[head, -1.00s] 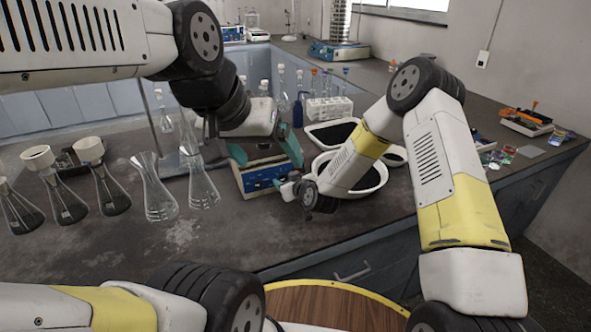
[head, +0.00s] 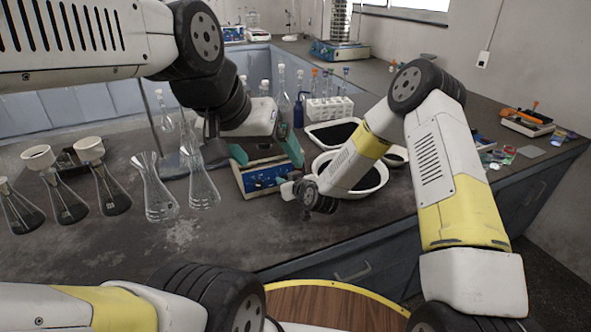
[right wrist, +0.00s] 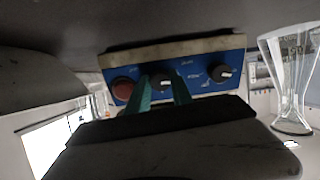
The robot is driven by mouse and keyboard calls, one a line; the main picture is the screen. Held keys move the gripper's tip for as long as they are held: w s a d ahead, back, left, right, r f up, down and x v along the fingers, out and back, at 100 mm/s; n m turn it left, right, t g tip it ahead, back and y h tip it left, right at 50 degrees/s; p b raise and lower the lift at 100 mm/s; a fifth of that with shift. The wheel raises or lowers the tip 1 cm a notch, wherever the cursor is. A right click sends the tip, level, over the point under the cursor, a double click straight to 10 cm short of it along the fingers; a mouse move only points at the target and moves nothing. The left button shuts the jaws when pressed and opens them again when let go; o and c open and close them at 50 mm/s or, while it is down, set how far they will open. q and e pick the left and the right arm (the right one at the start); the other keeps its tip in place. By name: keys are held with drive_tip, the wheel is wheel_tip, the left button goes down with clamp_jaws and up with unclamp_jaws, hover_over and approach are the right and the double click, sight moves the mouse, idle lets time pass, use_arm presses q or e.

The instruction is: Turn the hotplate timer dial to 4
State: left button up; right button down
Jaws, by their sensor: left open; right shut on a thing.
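The hotplate (head: 262,180) is a low box with a blue front panel and pale body. It stands on the bench in the middle of the head view. In the right wrist view its panel (right wrist: 205,69) carries a red round knob (right wrist: 122,89), a middle black dial (right wrist: 161,79) and another black dial (right wrist: 223,74). The panel labels are too small to read. My right gripper (right wrist: 164,92) has its green fingers shut on the middle dial, partly hiding it. My left gripper (head: 265,153) is open above the hotplate, with its teal fingers spread.
Two clear flasks (head: 203,180) stand just left of the hotplate. Black-filled white trays (head: 372,180) lie to its right, close to my right arm. A white tube rack (head: 328,110) and a blue bottle (head: 298,112) are behind. The bench front is clear.

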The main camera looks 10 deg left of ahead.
drive_tip(key=m, duration=0.9)
drive_tip(key=shift+f, duration=0.1)
drive_tip(key=m, duration=0.9)
drive_tip(key=shift+m+t, duration=0.3)
drive_tip(key=shift+m, duration=0.1)
drive_tip(key=m, duration=0.4)
drive_tip(key=shift+m, duration=0.3)
drive_tip(key=m, duration=0.3)
drive_tip(key=shift+m, duration=0.4)
drive_tip(key=m, duration=0.4)
drive_tip(key=shift+h, duration=0.3)
drive_tip(key=shift+m, duration=2.2)
